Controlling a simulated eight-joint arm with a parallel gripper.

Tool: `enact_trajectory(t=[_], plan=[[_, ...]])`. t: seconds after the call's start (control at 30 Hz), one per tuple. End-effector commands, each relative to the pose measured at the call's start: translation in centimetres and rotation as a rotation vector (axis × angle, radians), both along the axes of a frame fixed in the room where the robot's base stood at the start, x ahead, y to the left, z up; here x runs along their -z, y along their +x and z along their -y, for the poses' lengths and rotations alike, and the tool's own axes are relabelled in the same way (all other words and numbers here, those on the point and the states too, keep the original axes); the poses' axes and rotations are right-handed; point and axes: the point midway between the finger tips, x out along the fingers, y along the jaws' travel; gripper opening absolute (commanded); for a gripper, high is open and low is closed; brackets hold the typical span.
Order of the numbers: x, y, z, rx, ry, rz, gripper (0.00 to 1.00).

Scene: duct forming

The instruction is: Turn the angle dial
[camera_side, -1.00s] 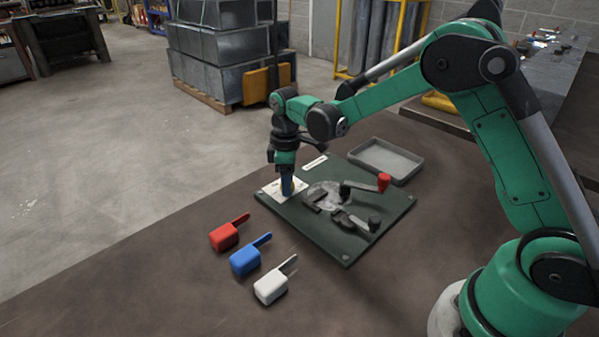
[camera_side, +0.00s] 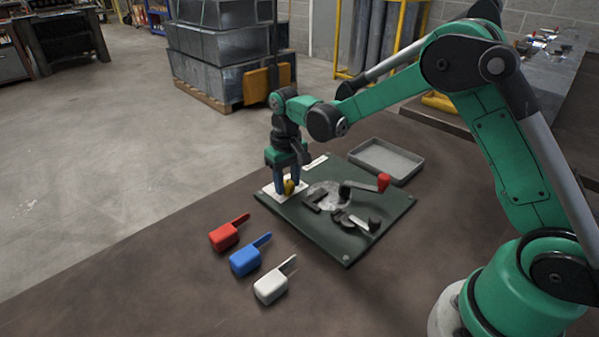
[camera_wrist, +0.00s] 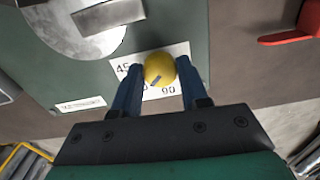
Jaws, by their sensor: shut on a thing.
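The angle dial is a round yellow knob (camera_wrist: 160,70) with a grey mark, on a white scale card (camera_wrist: 124,68) where "45" and "90" can be read. In the side view the yellow knob (camera_side: 290,187) shows between the blue fingers over the card (camera_side: 270,190). My gripper (camera_wrist: 161,76) is shut on the knob, one blue finger on each side of it. In the side view my gripper (camera_side: 286,190) points straight down at the board's far left corner. Part of the card is hidden by the fingers.
The dark green board (camera_side: 345,247) carries a round metal plate, dark clamp parts and a crank with a red knob (camera_side: 383,181). Red (camera_side: 224,237), blue (camera_side: 245,261) and white (camera_side: 270,287) handled blocks lie left of it. A grey tray (camera_side: 386,160) sits behind.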

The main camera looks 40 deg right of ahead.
Motion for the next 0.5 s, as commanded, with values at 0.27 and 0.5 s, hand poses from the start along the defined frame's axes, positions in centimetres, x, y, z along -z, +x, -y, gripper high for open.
enact_trajectory(t=[0.27,0.5], plan=[[-0.01,0.08,-0.02,0.262,0.0,0.004,0.0],[-0.01,0.09,-0.01,0.471,0.001,0.004,0.0]])
